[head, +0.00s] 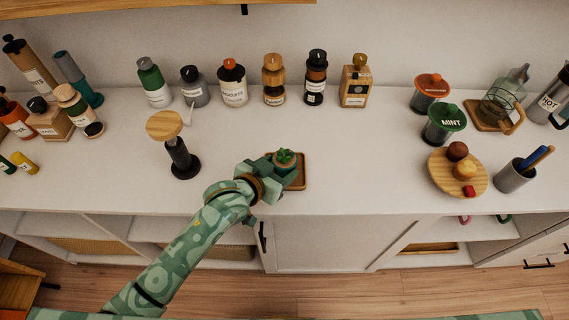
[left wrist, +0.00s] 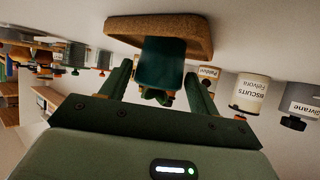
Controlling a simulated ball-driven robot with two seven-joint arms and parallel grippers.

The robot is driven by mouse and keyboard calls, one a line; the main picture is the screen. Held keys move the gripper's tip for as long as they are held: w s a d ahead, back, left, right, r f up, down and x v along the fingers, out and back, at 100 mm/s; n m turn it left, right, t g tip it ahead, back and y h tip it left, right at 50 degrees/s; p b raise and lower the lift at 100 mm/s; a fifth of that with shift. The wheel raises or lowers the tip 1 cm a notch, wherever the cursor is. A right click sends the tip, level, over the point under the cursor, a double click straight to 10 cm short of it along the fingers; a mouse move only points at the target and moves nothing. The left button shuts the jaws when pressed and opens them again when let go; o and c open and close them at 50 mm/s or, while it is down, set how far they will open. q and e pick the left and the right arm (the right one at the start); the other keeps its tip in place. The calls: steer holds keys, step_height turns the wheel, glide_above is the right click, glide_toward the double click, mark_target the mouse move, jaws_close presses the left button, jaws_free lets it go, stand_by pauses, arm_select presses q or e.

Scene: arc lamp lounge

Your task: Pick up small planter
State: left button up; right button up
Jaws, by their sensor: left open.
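The small planter (head: 285,166), a small pot with a green plant on top, stands on a square brown wooden tray (head: 300,182) on the white cabinet top. My left gripper (head: 278,165) reaches it from the front left and hides part of it. In the left wrist view, which is upside down, the planter (left wrist: 165,62) is dark teal and the tray (left wrist: 160,35) is under it. The open fingers of my left gripper (left wrist: 159,78) lie on either side of the pot. Whether they touch it I cannot tell. My right gripper is not in view.
A black grinder with a wooden knob (head: 180,155) stands left of my gripper. Several bottles and jars line the wall, including a biscuits jar (head: 232,85). At right are a green-lidded mint jar (head: 445,123) and a round board (head: 447,180). Cabinet top (head: 350,165) right of the tray is clear.

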mark_target(285, 164)
arm_select(q)
steer(key=b+x, duration=0.1)
steer(key=x, duration=0.3)
steer(key=shift+s+a+f, duration=0.1)
steer(key=shift+f, duration=0.1)
steer(key=shift+r, duration=0.15)
steer(key=c, duration=0.7)
steer(key=shift+c, duration=0.3)
steer(key=shift+r, duration=0.1)
